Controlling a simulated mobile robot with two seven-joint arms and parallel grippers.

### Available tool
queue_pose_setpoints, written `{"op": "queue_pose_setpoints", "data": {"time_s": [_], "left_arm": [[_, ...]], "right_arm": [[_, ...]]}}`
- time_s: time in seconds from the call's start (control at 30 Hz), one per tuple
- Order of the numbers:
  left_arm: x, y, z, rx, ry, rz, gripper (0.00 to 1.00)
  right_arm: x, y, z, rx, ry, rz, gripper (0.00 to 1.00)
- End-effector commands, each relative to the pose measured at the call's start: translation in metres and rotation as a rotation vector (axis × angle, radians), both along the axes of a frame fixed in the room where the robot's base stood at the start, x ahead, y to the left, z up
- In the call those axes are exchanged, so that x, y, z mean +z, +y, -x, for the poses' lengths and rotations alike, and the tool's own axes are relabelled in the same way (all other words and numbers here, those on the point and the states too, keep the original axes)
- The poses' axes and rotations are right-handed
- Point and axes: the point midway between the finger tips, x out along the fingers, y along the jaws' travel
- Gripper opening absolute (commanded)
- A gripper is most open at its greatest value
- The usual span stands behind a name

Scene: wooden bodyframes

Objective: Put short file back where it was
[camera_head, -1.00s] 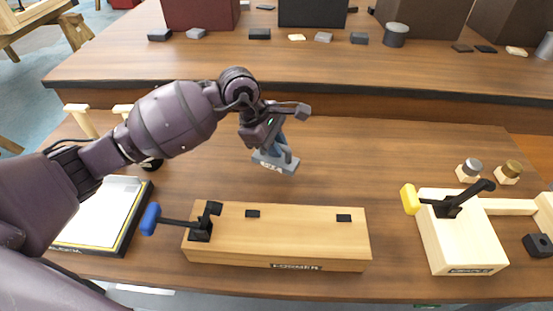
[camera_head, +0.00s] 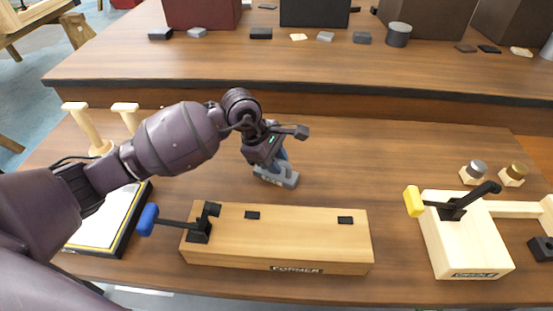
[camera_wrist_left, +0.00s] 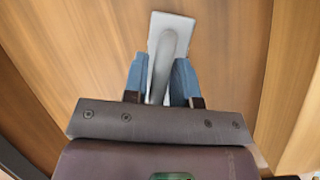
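My left gripper (camera_head: 281,158) points down over the middle of the table, behind the long wooden block. In the left wrist view its blue fingers (camera_wrist_left: 159,68) are on both sides of a light grey tool (camera_wrist_left: 170,27) with a flat plate and a rounded shaft. The tool's grey, labelled end (camera_head: 275,176) shows below the gripper in the head view, low at the tabletop. I cannot tell whether it touches the table, nor read its label. I take it for the short file, but its shape is partly hidden by the fingers. My right gripper is not in view.
A long wooden block (camera_head: 290,238) with a blue-handled clamp (camera_head: 180,222) lies in front. A pale block with a yellow-handled clamp (camera_head: 450,203) is at right. A black-edged tray (camera_head: 124,229) and wooden pegs (camera_head: 88,128) are at left.

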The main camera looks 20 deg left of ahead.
Motion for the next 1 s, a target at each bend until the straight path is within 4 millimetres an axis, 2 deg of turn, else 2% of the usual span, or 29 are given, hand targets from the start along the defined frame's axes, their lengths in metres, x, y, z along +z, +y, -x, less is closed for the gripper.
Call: {"op": "queue_pose_setpoints", "data": {"time_s": [0.03, 0.1, 0.47, 0.57, 1.0], "left_arm": [[0.000, 0.000, 0.000, 0.000, 0.000, 0.000, 0.34], [0.001, 0.000, 0.000, 0.000, 0.000, 0.000, 0.42], [0.007, 0.001, 0.000, 0.000, -0.002, 0.000, 0.42], [0.017, 0.006, 0.001, 0.000, -0.005, -0.002, 0.42], [0.090, 0.038, 0.012, 0.000, -0.005, -0.002, 0.42]], "right_arm": [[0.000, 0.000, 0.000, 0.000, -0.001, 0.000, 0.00], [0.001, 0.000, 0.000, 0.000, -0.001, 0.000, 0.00], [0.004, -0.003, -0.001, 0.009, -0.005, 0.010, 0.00], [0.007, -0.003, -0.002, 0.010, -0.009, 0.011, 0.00], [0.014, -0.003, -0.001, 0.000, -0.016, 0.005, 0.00]]}}
